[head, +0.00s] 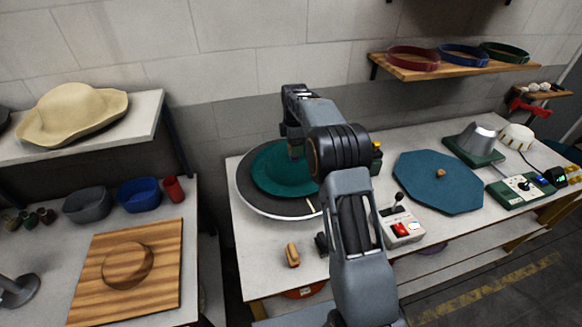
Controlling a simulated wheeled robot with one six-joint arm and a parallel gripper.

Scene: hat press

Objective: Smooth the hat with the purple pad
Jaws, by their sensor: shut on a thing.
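A teal-green hat (268,170), with a broad flat brim, lies on a round dark turntable with a pale rim (262,212) on the middle table. My arm reaches over its right side. My gripper (296,152) points down at the hat's upper right part, mostly hidden by my arm. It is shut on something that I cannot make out. I cannot tell whether that thing touches the hat. No purple pad can be clearly seen in this view.
A small tan block (292,255) stands near the table's front edge. A control box with a lever (402,228) and a blue octagonal board (437,190) lie to the right. A straw-coloured hat (72,113) sits on the left shelf. A wooden board (160,285) is at lower left.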

